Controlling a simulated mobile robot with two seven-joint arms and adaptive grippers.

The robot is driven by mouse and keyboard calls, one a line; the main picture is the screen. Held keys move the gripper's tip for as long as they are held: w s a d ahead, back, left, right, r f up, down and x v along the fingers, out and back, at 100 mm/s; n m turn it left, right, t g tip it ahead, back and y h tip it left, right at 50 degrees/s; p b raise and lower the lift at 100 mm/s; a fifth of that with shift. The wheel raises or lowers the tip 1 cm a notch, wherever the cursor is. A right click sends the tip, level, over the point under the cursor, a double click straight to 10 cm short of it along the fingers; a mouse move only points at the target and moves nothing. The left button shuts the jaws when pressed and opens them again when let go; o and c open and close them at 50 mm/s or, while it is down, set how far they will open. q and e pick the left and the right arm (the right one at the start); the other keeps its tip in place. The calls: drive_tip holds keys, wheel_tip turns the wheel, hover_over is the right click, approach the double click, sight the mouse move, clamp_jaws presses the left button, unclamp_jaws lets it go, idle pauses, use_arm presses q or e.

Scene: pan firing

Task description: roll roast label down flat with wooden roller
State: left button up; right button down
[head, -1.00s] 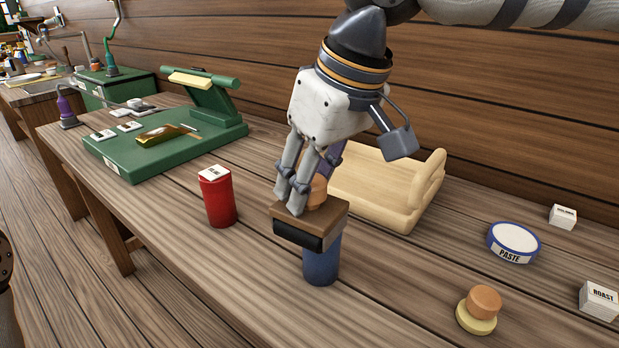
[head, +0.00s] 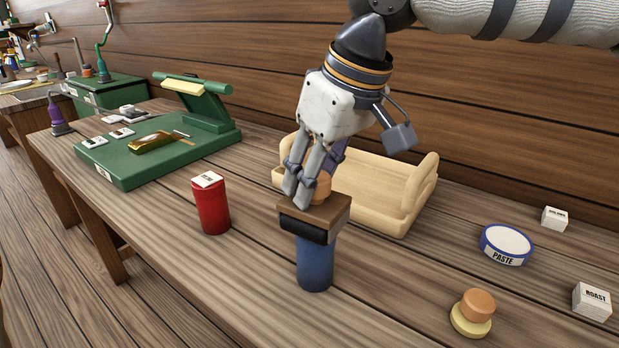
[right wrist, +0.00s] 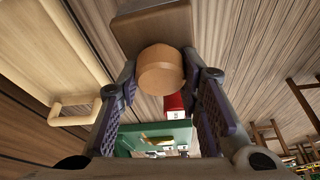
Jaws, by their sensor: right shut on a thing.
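My right gripper (head: 308,188) points down and is shut on the round wooden knob of the wooden roller (head: 318,212), a brown block with a black roller along its front lower edge. In the right wrist view, the knob (right wrist: 162,70) sits between the fingers. The roller is at the top of an upright blue can (head: 316,264) and hides its top; I cannot tell whether they touch. No label shows on the can's visible side. A white box marked ROAST (head: 592,302) stands at the far right. My left gripper is not in view.
A red can (head: 211,207) with a white label on top stands left of the blue can. A pale wooden tray (head: 395,222) is behind. A PASTE tub (head: 506,245), a small white box (head: 555,219) and a knobbed yellow pad (head: 472,322) are right. A green press (head: 150,165) is left.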

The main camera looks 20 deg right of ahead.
drive_tip(key=shift+r, duration=3.6)
